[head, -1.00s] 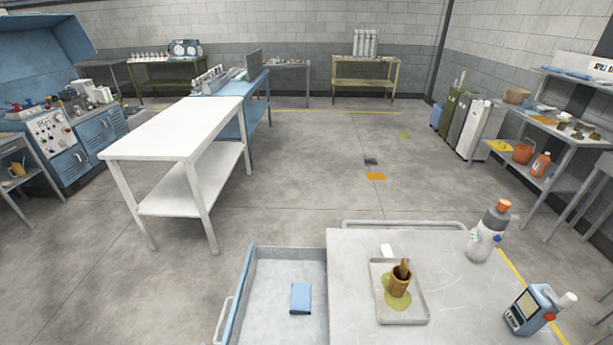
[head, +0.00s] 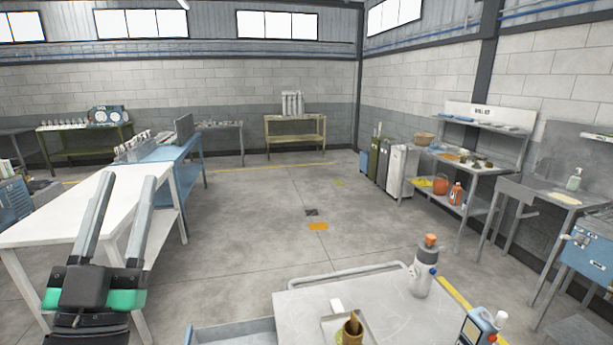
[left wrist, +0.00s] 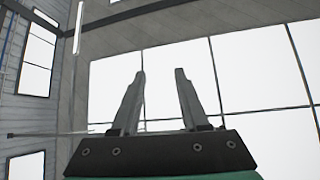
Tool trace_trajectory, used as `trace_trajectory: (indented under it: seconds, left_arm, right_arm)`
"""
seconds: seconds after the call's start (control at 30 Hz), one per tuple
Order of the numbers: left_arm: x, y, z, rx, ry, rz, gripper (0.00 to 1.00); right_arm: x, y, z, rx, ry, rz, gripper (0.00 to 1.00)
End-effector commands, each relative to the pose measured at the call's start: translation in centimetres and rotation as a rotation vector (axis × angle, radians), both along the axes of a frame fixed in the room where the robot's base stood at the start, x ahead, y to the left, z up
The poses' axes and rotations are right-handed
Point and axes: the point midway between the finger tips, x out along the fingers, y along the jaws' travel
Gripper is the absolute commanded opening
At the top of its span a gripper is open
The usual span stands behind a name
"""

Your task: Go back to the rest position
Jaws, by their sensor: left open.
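My left gripper (head: 122,205) is raised at the left of the head view, in front of the white table (head: 62,205). Its two fingers point up and stand apart, with nothing between them. In the left wrist view the same open fingers (left wrist: 160,75) show empty against bright windows and a wall. My right gripper is in neither view now.
Shelves with containers (head: 470,165) line the right wall.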

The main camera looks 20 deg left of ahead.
Motion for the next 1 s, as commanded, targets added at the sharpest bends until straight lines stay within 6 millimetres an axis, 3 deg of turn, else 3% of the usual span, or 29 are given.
trace_trajectory:
  seconds: [0.03,0.17,0.2,0.3,0.6,0.7,0.8,1.0]
  left_arm:
    - [-1.2,-3.9,2.7,-0.059,-0.051,-0.171,0.45]
    - [-5.6,-13.5,7.2,-0.168,-0.101,-0.627,0.45]
    - [-5.6,-13.9,11.0,-0.177,-0.093,-0.653,0.45]
    - [-5.2,-13.5,16.6,-0.177,-0.084,-0.635,0.45]
    - [-5.1,-13.3,30.8,-0.175,-0.083,-0.628,0.45]
    - [-5.1,-13.3,34.3,-0.175,-0.081,-0.627,0.45]
    - [-5.1,-13.3,36.4,-0.175,-0.081,-0.627,0.45]
    - [-5.1,-13.3,36.8,-0.175,-0.081,-0.626,0.45]
  right_arm:
    - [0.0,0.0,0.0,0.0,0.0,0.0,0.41]
    - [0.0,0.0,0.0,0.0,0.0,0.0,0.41]
    - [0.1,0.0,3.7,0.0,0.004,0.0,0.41]
    - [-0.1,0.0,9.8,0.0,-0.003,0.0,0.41]
    - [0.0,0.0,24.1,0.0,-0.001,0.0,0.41]
    - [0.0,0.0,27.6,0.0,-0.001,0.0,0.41]
    - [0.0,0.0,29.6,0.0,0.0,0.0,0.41]
    - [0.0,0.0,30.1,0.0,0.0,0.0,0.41]
